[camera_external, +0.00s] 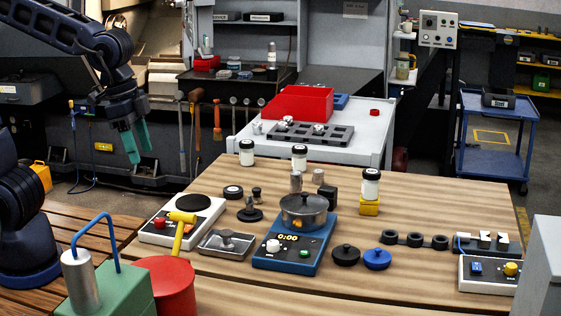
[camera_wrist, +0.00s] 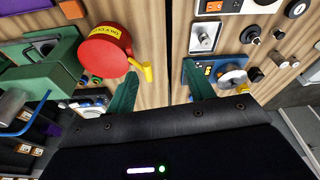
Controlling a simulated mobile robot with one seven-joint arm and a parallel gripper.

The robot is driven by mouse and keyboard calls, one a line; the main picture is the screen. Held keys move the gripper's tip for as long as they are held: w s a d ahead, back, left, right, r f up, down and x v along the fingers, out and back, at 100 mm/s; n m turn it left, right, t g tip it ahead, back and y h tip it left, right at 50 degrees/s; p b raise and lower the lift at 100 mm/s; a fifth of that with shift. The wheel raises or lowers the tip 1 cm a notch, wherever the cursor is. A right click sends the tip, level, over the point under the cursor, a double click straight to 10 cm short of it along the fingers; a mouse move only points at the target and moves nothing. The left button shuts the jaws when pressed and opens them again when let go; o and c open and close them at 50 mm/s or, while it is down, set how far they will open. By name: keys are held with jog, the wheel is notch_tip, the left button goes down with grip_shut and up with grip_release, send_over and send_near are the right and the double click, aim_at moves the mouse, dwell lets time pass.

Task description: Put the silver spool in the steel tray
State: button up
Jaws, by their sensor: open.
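The shallow steel tray (camera_external: 206,250) lies on the wooden table between the white scale and the blue hotplate. A small grey metal piece with a rounded top stands in it; I cannot tell whether it is the silver spool. The tray also shows in the wrist view (camera_wrist: 193,47). A silver, spool-like metal piece (camera_external: 296,181) stands behind the lidded pot, its lower part hidden. My gripper (camera_external: 141,157) hangs high at the left, well away from both. Its green fingers are apart and empty, also in the wrist view (camera_wrist: 160,72).
A red bucket (camera_external: 168,290) and a green block with a blue handle (camera_external: 110,290) stand front left. The pot (camera_external: 304,211) sits on the blue hotplate (camera_external: 278,262). Black and blue lids (camera_external: 377,259) lie to its right.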

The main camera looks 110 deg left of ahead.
jog(key=s+d+r+m+t, duration=0.1)
jog(key=s+d+r, duration=0.1)
jog(key=s+d, duration=0.4)
jog(key=s, duration=0.5)
jog(key=shift+s+d+r+m+t, duration=0.15)
jog(key=shift+s+r+m+t, duration=0.2)
jog(key=shift+r+m+t, duration=0.05)
